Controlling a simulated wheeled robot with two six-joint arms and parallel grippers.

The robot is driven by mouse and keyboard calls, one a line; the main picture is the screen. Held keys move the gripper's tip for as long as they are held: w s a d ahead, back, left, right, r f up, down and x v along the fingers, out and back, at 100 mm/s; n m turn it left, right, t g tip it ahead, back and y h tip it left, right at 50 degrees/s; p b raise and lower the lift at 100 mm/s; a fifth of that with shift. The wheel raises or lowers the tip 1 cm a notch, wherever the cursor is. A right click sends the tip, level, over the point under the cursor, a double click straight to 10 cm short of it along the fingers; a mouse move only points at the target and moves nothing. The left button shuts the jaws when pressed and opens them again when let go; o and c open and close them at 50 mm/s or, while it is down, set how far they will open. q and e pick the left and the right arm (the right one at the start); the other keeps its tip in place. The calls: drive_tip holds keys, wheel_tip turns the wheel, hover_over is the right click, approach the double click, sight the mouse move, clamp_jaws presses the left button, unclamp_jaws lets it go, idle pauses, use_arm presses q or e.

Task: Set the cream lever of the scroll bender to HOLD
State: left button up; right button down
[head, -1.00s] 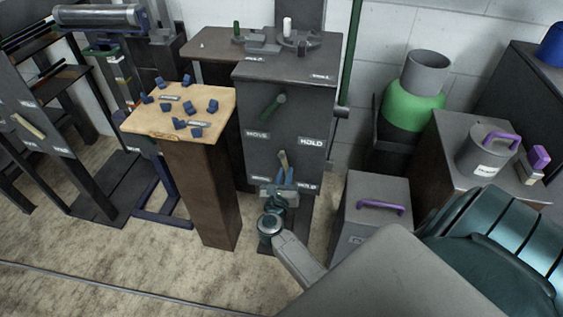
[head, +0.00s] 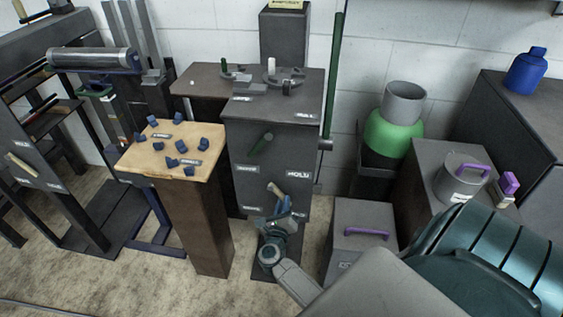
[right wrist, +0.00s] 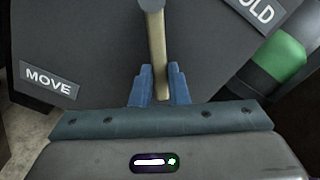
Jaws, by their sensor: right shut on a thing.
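The grey scroll bender cabinet (head: 262,102) stands in the middle of the head view. Its cream lever (head: 275,189) is low on the front face and leans up and left. My right gripper (head: 283,204) is at this lever. In the right wrist view, the blue fingers of the gripper (right wrist: 160,68) are shut on the cream lever (right wrist: 157,45), one on each side. A MOVE label (right wrist: 48,81) is left of the lever and a HOLD label (right wrist: 260,10), partly cut off, is upper right. My left gripper is not in view.
A green lever (head: 261,144) sits higher on the same face, with its own labels. A wooden-topped stand (head: 150,161) with blue blocks is close on the left. A grey box (head: 372,212) with a purple handle is close on the right.

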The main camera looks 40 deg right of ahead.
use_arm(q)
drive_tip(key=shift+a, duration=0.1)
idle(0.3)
use_arm(e)
drive_tip(key=c, duration=1.4)
unclamp_jaws()
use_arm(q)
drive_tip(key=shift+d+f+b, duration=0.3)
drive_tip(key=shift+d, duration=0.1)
use_arm(e)
drive_tip(key=v, duration=1)
drive_tip(key=shift+s+a, duration=0.25)
drive_tip(key=shift+a, duration=0.05)
